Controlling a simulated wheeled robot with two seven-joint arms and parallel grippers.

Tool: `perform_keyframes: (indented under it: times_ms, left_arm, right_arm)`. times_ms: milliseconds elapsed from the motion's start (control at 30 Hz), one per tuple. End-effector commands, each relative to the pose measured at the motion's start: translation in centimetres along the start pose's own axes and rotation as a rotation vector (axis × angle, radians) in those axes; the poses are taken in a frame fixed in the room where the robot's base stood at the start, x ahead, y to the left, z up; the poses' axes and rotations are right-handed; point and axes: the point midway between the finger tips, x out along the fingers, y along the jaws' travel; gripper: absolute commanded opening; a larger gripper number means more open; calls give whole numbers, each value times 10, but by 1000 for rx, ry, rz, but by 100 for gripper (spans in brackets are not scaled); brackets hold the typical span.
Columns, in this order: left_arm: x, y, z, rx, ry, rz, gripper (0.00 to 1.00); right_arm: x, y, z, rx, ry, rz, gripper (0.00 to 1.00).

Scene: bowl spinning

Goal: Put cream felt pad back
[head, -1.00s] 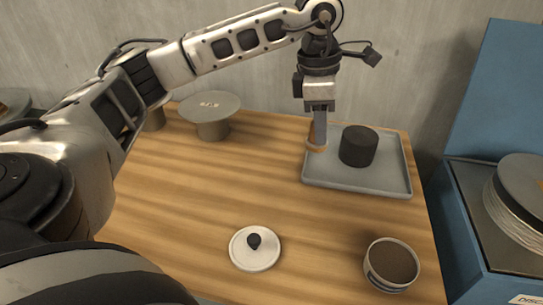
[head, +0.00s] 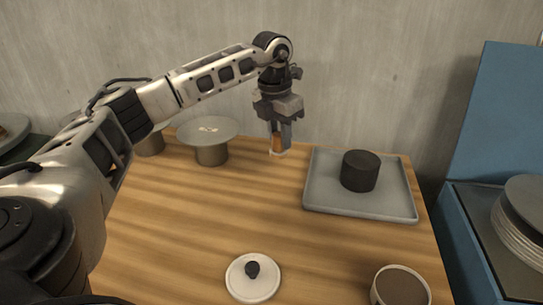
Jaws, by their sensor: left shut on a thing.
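My left gripper (head: 279,146) is at the back of the wooden table, between the grey round stand and the grey tray. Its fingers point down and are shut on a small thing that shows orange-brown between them. A pale, cream-coloured rim (head: 279,153) shows at the fingertips, low over the table or touching it; I cannot tell which. This is probably the cream felt pad, but the fingers hide most of it. The grey tray (head: 312,190) holds a dark cylinder (head: 360,171). My right gripper is not in view.
The grey round stand (head: 212,153) is left of the gripper. A white lid with a dark knob (head: 253,284) and a cup with brown contents (head: 399,288) are at the front. A blue case (head: 455,235) is at the right. The middle of the table (head: 220,215) is clear.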

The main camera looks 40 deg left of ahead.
Motion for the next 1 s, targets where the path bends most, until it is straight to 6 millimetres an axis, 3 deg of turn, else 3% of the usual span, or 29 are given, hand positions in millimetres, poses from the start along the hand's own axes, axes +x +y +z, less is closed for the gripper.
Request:
perform_keyframes:
  times_ms: [33, 200, 367, 600, 1000]
  left_arm:
    - [12, 8, -1, -2, 6, 1, 10]
    - [34, 24, 1, 1, 3, -1, 10]
    - [43, 32, 1, 2, 3, -1, 10]
    - [75, 37, -2, 3, 5, 0, 10]
    - [81, 36, -3, 3, 2, -1, 10]
  right_arm:
    - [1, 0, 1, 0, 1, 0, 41]
    - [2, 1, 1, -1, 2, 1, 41]
    - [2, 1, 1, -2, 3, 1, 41]
    - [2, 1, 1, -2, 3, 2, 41]
    - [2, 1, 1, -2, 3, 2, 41]
